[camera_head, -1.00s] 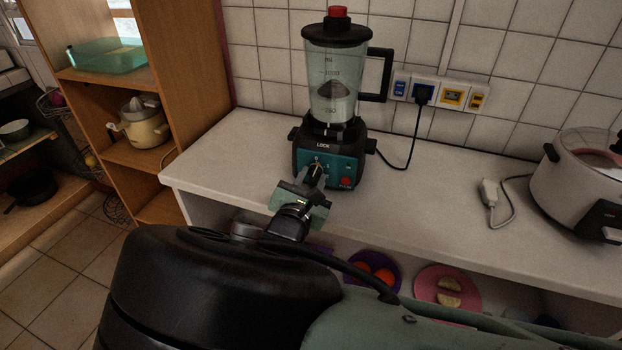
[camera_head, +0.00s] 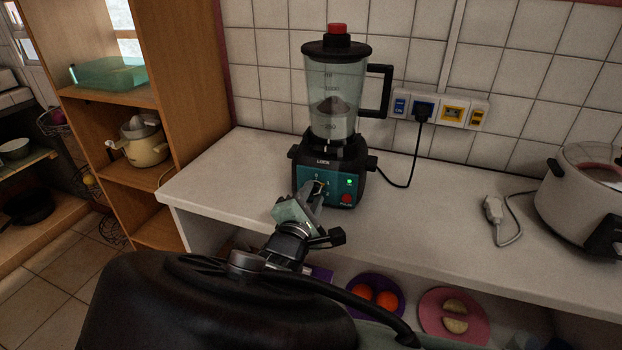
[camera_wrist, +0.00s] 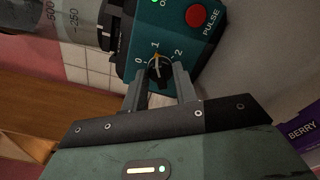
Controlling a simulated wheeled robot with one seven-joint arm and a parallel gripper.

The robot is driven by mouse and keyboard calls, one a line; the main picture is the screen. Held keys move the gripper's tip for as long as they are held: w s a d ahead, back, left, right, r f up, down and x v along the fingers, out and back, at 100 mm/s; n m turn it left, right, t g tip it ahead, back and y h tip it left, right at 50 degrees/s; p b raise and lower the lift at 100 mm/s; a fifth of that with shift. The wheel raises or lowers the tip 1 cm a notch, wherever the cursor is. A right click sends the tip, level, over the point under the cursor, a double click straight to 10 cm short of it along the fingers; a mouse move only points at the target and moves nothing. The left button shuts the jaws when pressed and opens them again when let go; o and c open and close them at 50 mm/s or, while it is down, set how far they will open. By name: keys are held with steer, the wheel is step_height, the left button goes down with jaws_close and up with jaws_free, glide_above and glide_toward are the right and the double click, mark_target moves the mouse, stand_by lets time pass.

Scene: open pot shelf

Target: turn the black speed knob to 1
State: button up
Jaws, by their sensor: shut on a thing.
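The blender (camera_head: 335,120) stands upright on the white counter, with a clear jug, black lid and red cap. Its teal front panel (camera_wrist: 188,45) carries the marks 0, 1 and 2, and a red PULSE button (camera_wrist: 196,15). The black speed knob (camera_wrist: 158,68) shows in the wrist view between my fingers, its light pointer line toward the 1. My gripper (camera_wrist: 160,76) is shut on the knob. In the head view my gripper (camera_head: 317,190) is tilted at the panel and hides most of the knob. A green light (camera_head: 349,182) is lit on the panel.
The blender's black cord runs to the wall socket plate (camera_head: 438,107). A white cooker (camera_head: 580,205) and a loose white plug (camera_head: 493,210) are on the right of the counter. Plates with food sit on the shelf below. A wooden shelf (camera_head: 185,80) stands left.

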steer(key=shift+f, duration=0.1)
stand_by(0.4)
steer(key=o, duration=1)
steer(key=shift+c, duration=0.2)
steer(key=shift+a, duration=0.1)
